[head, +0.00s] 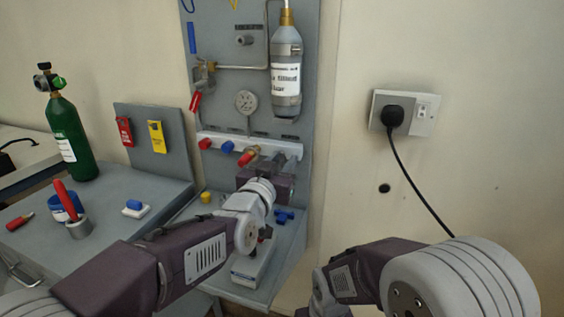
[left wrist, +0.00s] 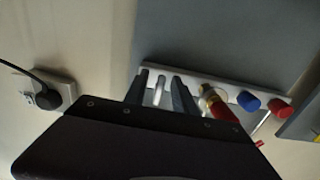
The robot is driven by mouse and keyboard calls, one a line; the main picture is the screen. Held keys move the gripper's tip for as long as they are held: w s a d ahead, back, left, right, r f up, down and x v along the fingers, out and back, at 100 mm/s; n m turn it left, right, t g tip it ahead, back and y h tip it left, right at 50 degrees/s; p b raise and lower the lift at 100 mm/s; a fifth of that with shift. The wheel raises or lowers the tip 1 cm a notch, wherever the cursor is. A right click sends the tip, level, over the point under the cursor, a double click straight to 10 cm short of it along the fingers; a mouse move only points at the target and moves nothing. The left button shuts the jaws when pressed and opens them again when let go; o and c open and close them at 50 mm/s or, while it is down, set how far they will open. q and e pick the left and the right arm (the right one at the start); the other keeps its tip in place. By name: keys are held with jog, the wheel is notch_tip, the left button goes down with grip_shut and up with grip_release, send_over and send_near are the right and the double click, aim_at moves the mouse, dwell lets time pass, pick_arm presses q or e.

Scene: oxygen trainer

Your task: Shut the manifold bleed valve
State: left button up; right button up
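The manifold (head: 285,147) is a white bar across the lower part of the grey upright panel. It carries a red knob (head: 205,143), a blue knob (head: 227,147) and a brass valve with a red end (head: 248,156). My left gripper (head: 279,163) is at the bar's right end, its fingertips partly hidden. In the left wrist view the left gripper (left wrist: 161,90) has its fingers apart, with a pale rod (left wrist: 159,92) between them. Gaps show beside the rod. I cannot tell which fitting is the bleed valve. My right gripper is not visible.
A gauge (head: 246,102) and a bottle (head: 287,75) are on the panel above the bar. A green cylinder (head: 72,140) stands on the left bench. Small blue parts (head: 284,215) lie on the shelf below. A plug with a cable (head: 392,116) is on the right wall.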

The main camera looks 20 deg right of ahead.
pick_arm(q)
jog(key=shift+s, duration=0.1)
jog(key=p+v, duration=0.1)
jog(key=v, duration=0.8)
